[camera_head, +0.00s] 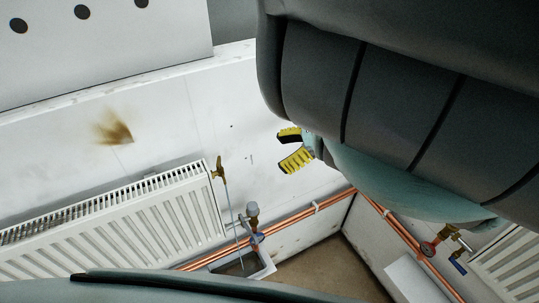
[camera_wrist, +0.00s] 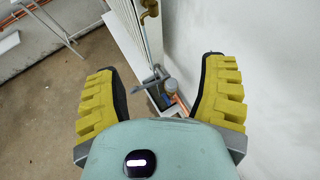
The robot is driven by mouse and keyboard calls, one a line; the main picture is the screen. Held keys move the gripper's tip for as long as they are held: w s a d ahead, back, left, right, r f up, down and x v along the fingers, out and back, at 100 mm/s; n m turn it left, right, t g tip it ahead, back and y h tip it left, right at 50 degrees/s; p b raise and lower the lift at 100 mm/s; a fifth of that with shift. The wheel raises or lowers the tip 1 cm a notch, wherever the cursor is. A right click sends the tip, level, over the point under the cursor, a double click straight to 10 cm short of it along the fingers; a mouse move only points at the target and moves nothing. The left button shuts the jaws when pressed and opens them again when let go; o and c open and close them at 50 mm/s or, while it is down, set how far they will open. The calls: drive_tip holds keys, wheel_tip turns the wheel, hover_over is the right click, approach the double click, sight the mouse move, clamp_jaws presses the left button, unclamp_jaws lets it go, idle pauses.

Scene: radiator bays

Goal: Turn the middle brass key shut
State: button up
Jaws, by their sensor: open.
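A brass key (camera_head: 219,170) stands at the upper right corner of the white radiator on the left in the head view, with a thin line running down below it. A brass piece (camera_wrist: 149,9) also shows at the top edge of the wrist view, beside the radiator's end. I cannot tell which key is the middle one, or how far it is turned. My gripper (camera_head: 283,150), with yellow ribbed pads, is open and empty, to the right of the key and apart from it. In the wrist view the gripper (camera_wrist: 160,67) has nothing between its pads.
A white radiator (camera_head: 130,225) runs along the wall. Below its right end are a grey-capped valve (camera_head: 252,210), copper pipes (camera_head: 310,211) and a pale tray (camera_head: 262,266). The wall has a brown stain (camera_head: 115,130).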

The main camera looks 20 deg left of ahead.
wheel_tip(320, 180, up, 3)
drive_tip(key=g+y, duration=0.1)
drive_tip(key=y, duration=0.1)
drive_tip(key=p, duration=0.5)
approach(220, 162)
drive_tip(key=shift+m+h, duration=0.3)
drive_tip(key=shift+m, duration=0.1)
drive_tip(key=x, duration=0.7)
drive_tip(key=shift+s+a+r, duration=0.15)
drive_tip(key=shift+a+r, duration=0.05)
drive_tip(key=shift+x, duration=0.9)
drive_tip(key=c, duration=1.2)
drive_tip(key=shift+r+p, duration=0.1)
drive_tip(key=shift+p, duration=0.2)
clamp_jaws()
